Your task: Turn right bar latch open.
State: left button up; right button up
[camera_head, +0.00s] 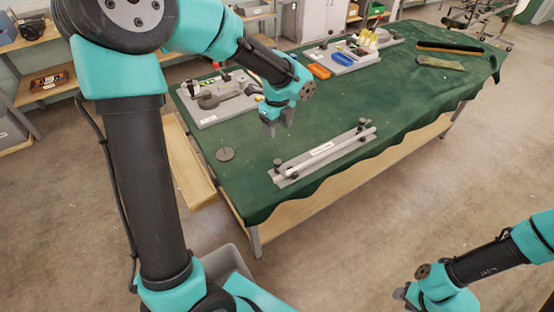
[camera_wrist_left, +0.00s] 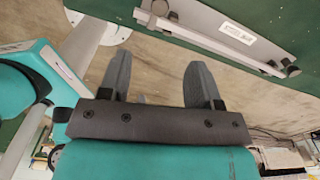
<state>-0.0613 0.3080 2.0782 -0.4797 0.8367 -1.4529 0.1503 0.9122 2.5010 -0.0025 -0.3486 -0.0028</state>
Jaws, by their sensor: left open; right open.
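A light bar (camera_head: 335,149) lies along a grey base plate (camera_head: 312,160) with a white label, near the front edge of the green-covered table. A dark latch knob, the right bar latch (camera_head: 363,122), stands at the bar's right end. Another dark latch (camera_head: 278,164) stands at its left end. The bar also crosses the top of the left wrist view (camera_wrist_left: 205,40), beyond my fingertips. My left gripper (camera_head: 277,127) is open and empty above the table, behind the bar; its spread fingers show in the left wrist view (camera_wrist_left: 158,75). My right gripper (camera_head: 404,294) is off the table at lower right, apart from the bar.
A grey board with fittings (camera_head: 215,104) lies at the table's back left. Cloth right of the bar is clear.

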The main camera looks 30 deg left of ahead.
aim_at(277, 161)
pick_arm(q)
notch_tip(277, 161, down, 15)
jog(key=shift+f, duration=0.1)
dwell(0.4)
jog(key=shift+c, duration=0.4)
jog(key=c, duration=0.9)
jog(key=shift+o, duration=0.2)
